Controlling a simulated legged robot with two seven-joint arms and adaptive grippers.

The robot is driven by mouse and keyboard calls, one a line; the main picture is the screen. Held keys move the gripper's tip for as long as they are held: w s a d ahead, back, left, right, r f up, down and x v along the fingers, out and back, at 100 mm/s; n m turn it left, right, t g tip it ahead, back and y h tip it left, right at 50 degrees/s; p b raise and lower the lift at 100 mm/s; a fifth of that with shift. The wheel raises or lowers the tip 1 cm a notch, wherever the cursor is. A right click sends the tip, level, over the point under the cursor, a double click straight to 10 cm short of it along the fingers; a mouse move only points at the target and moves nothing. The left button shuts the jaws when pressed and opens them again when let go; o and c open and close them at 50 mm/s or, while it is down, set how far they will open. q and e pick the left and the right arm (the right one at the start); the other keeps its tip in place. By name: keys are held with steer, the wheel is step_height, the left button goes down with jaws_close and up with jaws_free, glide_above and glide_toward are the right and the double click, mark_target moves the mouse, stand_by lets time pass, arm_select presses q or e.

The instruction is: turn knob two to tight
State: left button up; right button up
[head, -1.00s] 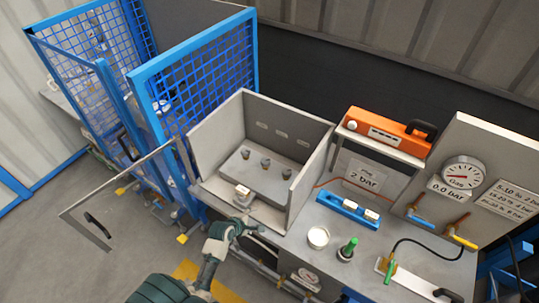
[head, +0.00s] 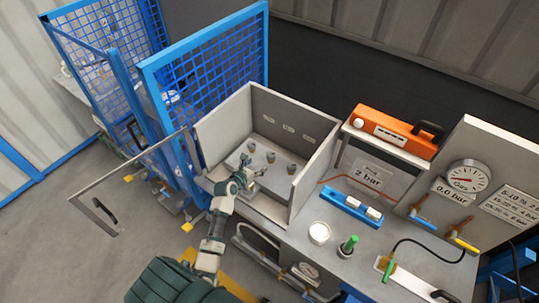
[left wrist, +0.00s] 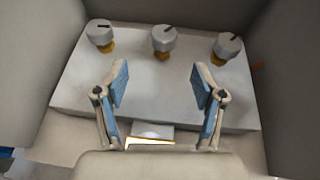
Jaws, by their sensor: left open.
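Three grey knobs stand in a row on a light block (left wrist: 75,85) inside the grey box. In the left wrist view there is a left knob (left wrist: 100,33), a middle knob (left wrist: 164,38) and a right knob (left wrist: 228,45). Each has a dark mark on top and a brass-coloured base. My left gripper (left wrist: 160,85) is open and empty, in front of the knobs and roughly in line with the middle one, apart from all three. It also shows in the head view (head: 250,178), reaching over the box's front edge. Knob labels cannot be read. My right gripper is not seen.
The box's walls (head: 310,175) rise around the knobs. A white piece (left wrist: 152,132) lies below my fingers. Right of the box are an orange case (head: 392,130), a blue holder (head: 350,208), a green-topped item (head: 348,245) and a gauge (head: 468,177). A blue mesh guard (head: 210,85) stands left.

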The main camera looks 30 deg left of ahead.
mark_target(270, 156)
arm_select(q)
steer(key=x, duration=0.4)
steer(key=d+x, duration=0.1)
steer(key=x, duration=0.2)
steer(key=shift+b, duration=0.35)
steer(key=x, duration=0.1)
steer(key=b+x, duration=0.1)
steer(key=x, duration=0.3)
steer(key=shift+a, duration=0.25)
steer(key=shift+w+a+f, duration=0.25)
steer(key=shift+w+a, duration=0.05)
steer(key=shift+a, duration=0.05)
steer(key=shift+d+r, duration=0.1)
steer(key=shift+d, duration=0.15)
steer(key=shift+c, duration=0.5)
steer(key=shift+d, duration=0.15)
steer(key=c, duration=0.4)
steer(key=shift+d, duration=0.15)
steer(key=c, duration=0.7)
steer(key=shift+o, duration=0.2)
steer(key=shift+b, duration=0.3)
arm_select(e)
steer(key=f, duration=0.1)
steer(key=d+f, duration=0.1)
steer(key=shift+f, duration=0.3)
